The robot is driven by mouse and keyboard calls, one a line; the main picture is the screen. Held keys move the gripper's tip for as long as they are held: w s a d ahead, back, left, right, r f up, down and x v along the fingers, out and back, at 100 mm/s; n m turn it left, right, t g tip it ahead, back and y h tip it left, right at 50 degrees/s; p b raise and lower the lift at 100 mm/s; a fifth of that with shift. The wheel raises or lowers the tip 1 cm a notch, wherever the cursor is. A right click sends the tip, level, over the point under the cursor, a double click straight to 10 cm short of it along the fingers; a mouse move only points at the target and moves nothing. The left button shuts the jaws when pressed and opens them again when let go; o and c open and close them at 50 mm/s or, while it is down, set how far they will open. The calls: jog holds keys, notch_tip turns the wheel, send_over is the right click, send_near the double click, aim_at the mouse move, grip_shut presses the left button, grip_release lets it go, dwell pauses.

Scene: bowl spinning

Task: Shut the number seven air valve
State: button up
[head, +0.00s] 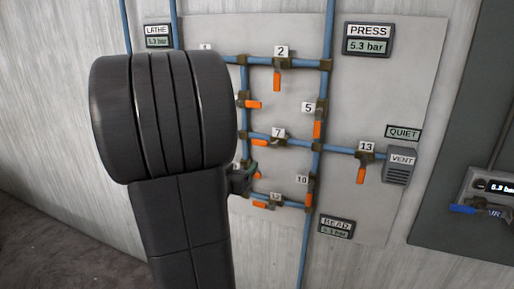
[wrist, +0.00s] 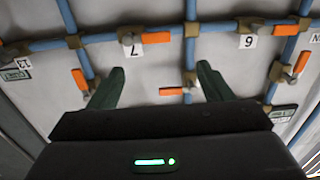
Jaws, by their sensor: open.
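The number seven valve has an orange handle (head: 261,136) and a "7" label (head: 278,133) on a blue pipe in the head view. In the wrist view its label (wrist: 130,46) is upside down and its handle (wrist: 156,37) lies along the pipe, in line with it. My gripper (wrist: 158,84) is open with nothing between its fingers. The valve shows beyond the fingertips, above the gap between them, apart from them. In the head view only part of my gripper (head: 241,179) shows, below and left of the valve; my arm hides the rest.
Other orange-handled valves are close by, including number 5 (head: 317,129), number 13 (head: 360,175) and number 12 (head: 261,204). In the wrist view a crosswise orange handle (wrist: 171,91) sits between my fingers in the picture. Gauges and a vent (head: 399,166) are on the panel.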

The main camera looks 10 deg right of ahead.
aim_at(259, 144)
jog(key=p+x, duration=0.1)
jog(key=x, duration=0.6)
jog(key=p+x, duration=0.1)
jog(key=x, duration=0.6)
jog(key=shift+s+d+r, duration=0.1)
jog(key=shift+s+d, duration=0.1)
jog(key=c, duration=1.4)
